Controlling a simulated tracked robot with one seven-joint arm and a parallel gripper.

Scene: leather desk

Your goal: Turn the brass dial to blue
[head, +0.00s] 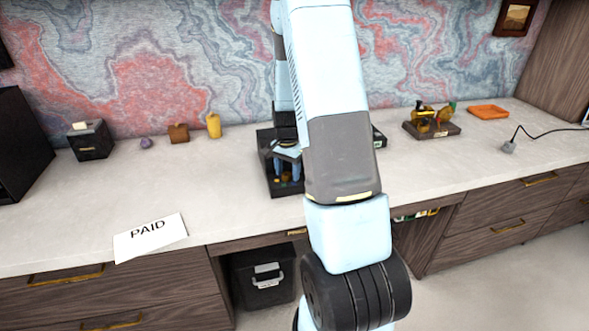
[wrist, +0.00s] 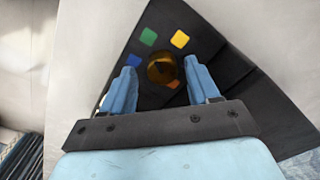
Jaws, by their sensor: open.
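The brass dial (wrist: 161,70) sits on a black panel (wrist: 215,50), seen close in the wrist view. I cannot tell which colour the dial points to. In the head view my gripper (head: 288,165) is over the black panel (head: 264,143), and my arm hides much of it, including the dial.
A PAID sheet (head: 150,237) lies at the front left of the desk. A black box (head: 90,140), a brown block (head: 178,133) and a yellow object (head: 213,125) stand at the back left. A brown stand (head: 432,130) and an orange tray (head: 488,112) are at the right.

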